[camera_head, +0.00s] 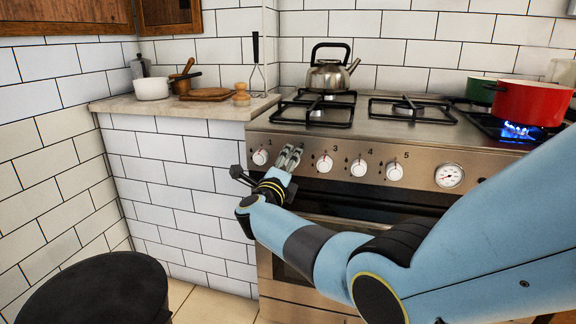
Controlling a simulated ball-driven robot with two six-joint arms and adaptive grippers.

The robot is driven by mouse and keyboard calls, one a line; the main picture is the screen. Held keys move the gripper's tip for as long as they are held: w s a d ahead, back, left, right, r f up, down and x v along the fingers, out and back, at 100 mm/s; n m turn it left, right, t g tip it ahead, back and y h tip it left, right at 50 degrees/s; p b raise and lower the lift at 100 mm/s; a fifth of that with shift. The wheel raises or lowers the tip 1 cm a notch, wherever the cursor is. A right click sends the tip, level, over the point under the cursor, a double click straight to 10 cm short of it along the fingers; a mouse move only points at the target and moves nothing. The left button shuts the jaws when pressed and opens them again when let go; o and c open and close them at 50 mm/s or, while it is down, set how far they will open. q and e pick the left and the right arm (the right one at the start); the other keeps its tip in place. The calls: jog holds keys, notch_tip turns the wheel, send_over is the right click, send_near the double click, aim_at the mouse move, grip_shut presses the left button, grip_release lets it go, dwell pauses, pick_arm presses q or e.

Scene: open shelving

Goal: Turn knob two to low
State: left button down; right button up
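The stove's front panel (440,158) carries a row of white knobs with red marks. Knob one (260,157) is at the left end; knob three (324,163), knob four (359,167) and knob five (395,171) run to the right. Knob two's place, between one and three, is covered by my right gripper (291,152), so its setting is hidden. The arm reaches in from the right. The two grey fingers are close together and point up at the panel; I cannot tell whether they touch or grip the knob. My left gripper is not in view.
A red pot (533,104) stands over a lit blue flame (518,131) at the right, beside a green pot (478,89). A kettle (328,76) sits on the back left burner. The counter (130,105) left of the stove holds several kitchen items. The oven handle is below the knobs.

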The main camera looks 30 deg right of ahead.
jog(key=v, duration=0.7)
dwell(0.3)
jog(key=s+a+f+n+y+p, duration=0.3)
jog(key=s+f+n+y, duration=0.7)
jog(key=s+f+n, duration=1.4)
jog(key=s+a+f+g+y, duration=0.1)
jog(key=s+f+g, duration=0.2)
jog(key=s+f, duration=0.5)
jog(key=s+a+f+n+g+y, duration=0.1)
jog(key=s+f+g+y, duration=0.1)
jog(key=s+f, duration=0.6)
jog(key=s, duration=0.7)
jog(key=shift+s+g+p, duration=0.25)
jog(key=shift+g+p, duration=0.1)
jog(key=shift+g, duration=0.05)
jog(key=s+f+n+g, duration=0.1)
jog(key=s+n+g, duration=0.1)
jog(key=s, duration=0.3)
jog(key=s+f+n+g, duration=0.1)
jog(key=s+n+g, duration=0.1)
jog(key=s, duration=0.3)
jog(key=s+f+n+g, duration=0.1)
jog(key=s+n, duration=0.2)
jog(key=s, duration=0.2)
jog(key=shift+s+d+f+g, duration=0.15)
jog(key=shift+d+f+g, duration=0.1)
jog(key=shift+g, duration=0.15)
jog(key=shift+c, duration=0.2)
